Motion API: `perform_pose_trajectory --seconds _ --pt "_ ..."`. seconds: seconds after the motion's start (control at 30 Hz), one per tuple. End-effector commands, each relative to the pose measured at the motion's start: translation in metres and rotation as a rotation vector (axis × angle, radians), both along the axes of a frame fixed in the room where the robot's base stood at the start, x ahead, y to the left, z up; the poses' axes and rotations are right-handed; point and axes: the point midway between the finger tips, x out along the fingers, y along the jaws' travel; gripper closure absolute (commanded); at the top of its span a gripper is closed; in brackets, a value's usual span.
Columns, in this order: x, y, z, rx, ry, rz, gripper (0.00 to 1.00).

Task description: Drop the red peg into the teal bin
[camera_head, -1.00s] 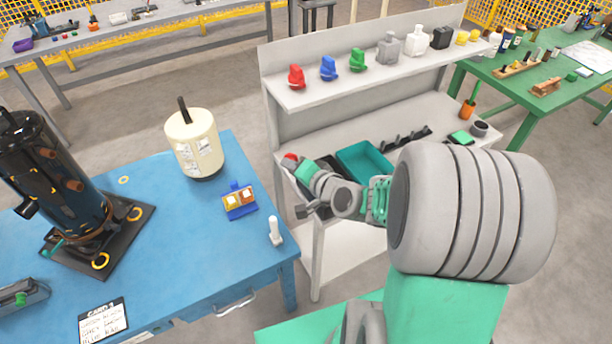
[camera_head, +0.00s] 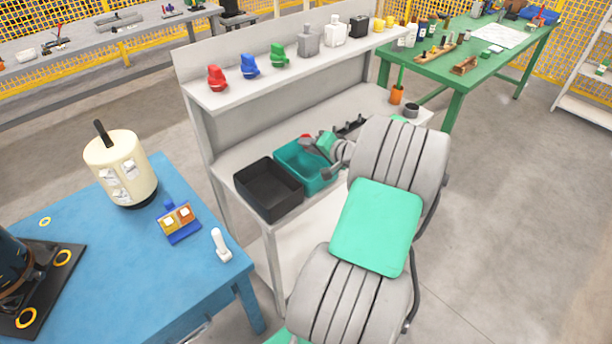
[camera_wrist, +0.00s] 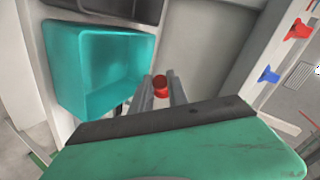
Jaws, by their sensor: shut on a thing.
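The red peg (camera_head: 305,137) is held between the two fingers of my gripper (camera_head: 312,142), with its round red end showing. In the wrist view the peg (camera_wrist: 160,84) sits between the fingertips (camera_wrist: 161,92). The teal bin (camera_head: 317,184) stands on the lower shelf of the grey rack, and no contents show in it. In the head view, my gripper and the peg appear over the bin's back part. In the wrist view the bin (camera_wrist: 64,68) lies to the left of the fingers. The height of the peg above the bin is hard to tell.
A black bin (camera_head: 278,207) stands left of the teal bin. The rack's upper shelf (camera_head: 225,95), with several coloured parts, runs behind my gripper. A dark holder (camera_head: 352,125) lies to the right. A blue table (camera_head: 95,255) stands at front left.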

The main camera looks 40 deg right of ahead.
Motion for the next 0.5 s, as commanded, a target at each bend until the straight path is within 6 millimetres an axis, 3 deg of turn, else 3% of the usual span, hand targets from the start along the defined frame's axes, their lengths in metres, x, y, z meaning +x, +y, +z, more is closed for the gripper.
perform_pose_trajectory --seconds 0.1,0.23,0.5 --pt "-0.007 -0.013 -0.005 -0.002 0.0 -0.01 1.0" --pt "-0.007 -0.013 -0.014 -0.002 0.001 -0.009 1.0" --pt "-0.007 -0.012 -0.052 -0.001 0.001 -0.01 1.0"
